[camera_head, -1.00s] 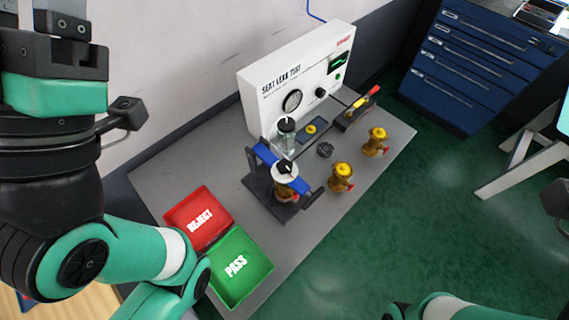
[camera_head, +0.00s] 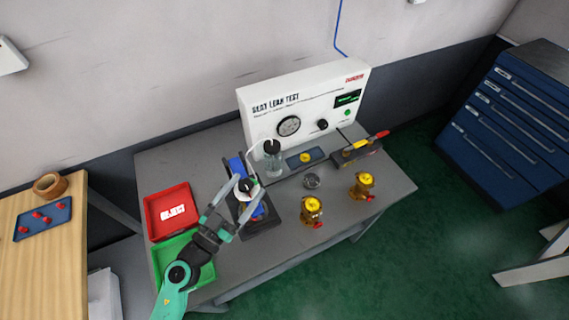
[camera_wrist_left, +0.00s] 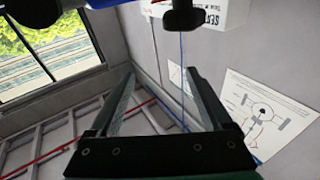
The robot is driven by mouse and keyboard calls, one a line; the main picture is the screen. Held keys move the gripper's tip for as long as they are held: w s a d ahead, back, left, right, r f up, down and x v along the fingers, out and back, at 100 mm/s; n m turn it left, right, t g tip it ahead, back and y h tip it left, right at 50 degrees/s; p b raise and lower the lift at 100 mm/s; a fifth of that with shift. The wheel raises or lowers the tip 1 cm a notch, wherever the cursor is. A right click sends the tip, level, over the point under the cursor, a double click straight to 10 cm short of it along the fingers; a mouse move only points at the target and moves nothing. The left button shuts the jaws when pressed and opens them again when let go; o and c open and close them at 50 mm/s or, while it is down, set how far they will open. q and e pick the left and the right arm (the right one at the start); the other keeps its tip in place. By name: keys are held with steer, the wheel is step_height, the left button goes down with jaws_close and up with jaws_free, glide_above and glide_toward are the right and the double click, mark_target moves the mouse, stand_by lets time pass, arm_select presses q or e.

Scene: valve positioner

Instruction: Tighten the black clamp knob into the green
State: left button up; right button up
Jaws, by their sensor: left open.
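The test clamp stand (camera_head: 262,222) is on the grey bench, with a blue frame and a dark base. A black knob (camera_head: 246,184) shows at its top, over a pale disc. My left gripper (camera_head: 249,186) reaches the stand from the front left, its open fingers appearing either side of the knob in the head view. In the left wrist view, the left gripper (camera_wrist_left: 161,72) is open and empty between its fingers. A black knob-like part (camera_wrist_left: 182,16) shows beyond the fingertips there. I cannot tell whether they touch it. No green mark is readable on the clamp. My right gripper is not in view.
A white seat leak test panel (camera_head: 265,103) stands behind. A capped glass jar (camera_head: 274,165) is close by. Brass valves (camera_head: 312,211) (camera_head: 362,185) stand right. Red reject tray (camera_head: 157,230) and green pass tray (camera_head: 160,260) lie left. The front right bench is clear.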

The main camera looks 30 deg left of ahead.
mark_target(250, 179)
arm_select(q)
steer(key=shift+s+a+f+n+g+y, duration=0.75)
steer(key=shift+s+a+f, duration=0.6)
steer(key=shift+s+f, duration=1.15)
steer(key=w, duration=0.8)
steer(key=w+b, duration=0.1)
steer(key=w, duration=0.3)
steer(key=shift+a+f, duration=0.4)
steer(key=shift+c, duration=0.3)
jaws_close()
